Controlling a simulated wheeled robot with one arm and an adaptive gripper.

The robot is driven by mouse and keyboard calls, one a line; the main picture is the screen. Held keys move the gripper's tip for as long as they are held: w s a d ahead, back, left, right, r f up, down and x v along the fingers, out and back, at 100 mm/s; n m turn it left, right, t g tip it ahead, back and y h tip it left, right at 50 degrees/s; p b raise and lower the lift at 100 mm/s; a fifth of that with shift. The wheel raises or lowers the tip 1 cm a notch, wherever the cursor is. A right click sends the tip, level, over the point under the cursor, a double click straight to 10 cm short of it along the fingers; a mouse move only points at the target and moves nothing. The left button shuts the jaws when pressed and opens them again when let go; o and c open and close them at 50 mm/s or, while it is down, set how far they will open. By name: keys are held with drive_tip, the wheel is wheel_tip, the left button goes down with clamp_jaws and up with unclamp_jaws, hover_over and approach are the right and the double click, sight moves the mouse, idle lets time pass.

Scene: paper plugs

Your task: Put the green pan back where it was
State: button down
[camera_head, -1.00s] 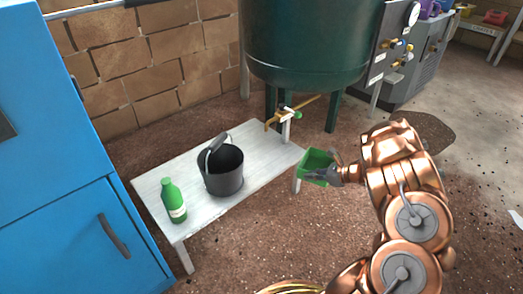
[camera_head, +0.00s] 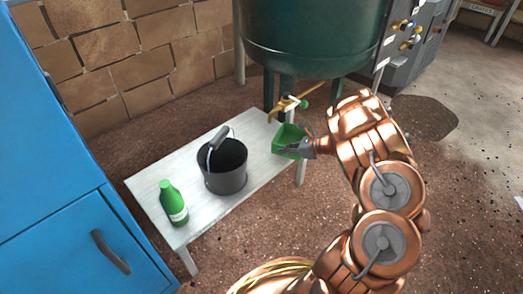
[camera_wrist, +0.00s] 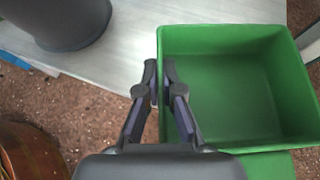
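The green pan (camera_head: 289,141) is a square, open-topped, empty-looking container. My gripper (camera_head: 304,148) is shut on its near wall, on the right side in the head view. In the wrist view the gripper (camera_wrist: 165,82) has its fingertips closed around the wall of the green pan (camera_wrist: 240,85). The pan is at the right end of the white bench (camera_head: 150,186), beneath the brass tap (camera_head: 285,108). I cannot tell whether it touches the bench top.
A black bucket (camera_head: 226,170) stands mid-bench, and a green bottle (camera_head: 173,204) stands near its left end. A dark green tank (camera_head: 310,35) rises behind the bench. A blue cabinet (camera_head: 60,200) is on the left. The bench between bucket and pan is clear.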

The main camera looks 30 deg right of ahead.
drive_tip(key=w+a, duration=0.1)
drive_tip(key=w, duration=0.1)
drive_tip(key=w+a+b, duration=0.1)
drive_tip(key=w+a, duration=0.1)
drive_tip(key=w, duration=0.1)
drive_tip(key=w+a+b, duration=0.1)
drive_tip(key=w+a, duration=0.1)
drive_tip(key=w, duration=0.1)
drive_tip(key=shift+a, duration=0.2)
drive_tip(key=shift+f+b, duration=0.9)
drive_tip(key=shift+f, duration=0.8)
drive_tip(key=shift+f+b, duration=0.2)
drive_tip(key=shift+b, duration=0.1)
drive_tip(key=c, duration=1.3)
unclamp_jaws()
drive_tip(key=shift+r, duration=0.2)
drive_tip(key=shift+s+d+r+p, duration=0.1)
drive_tip(key=shift+r+p, duration=0.05)
drive_tip(key=shift+p, duration=0.3)
drive_tip(key=p+v, duration=0.3)
drive_tip(key=v, duration=0.7)
drive_tip(key=shift+s+r, duration=0.1)
drive_tip(key=shift+s+d+r+p, duration=0.25)
drive_tip(key=shift+s+d+p, duration=0.15)
drive_tip(key=shift+s, duration=0.1)
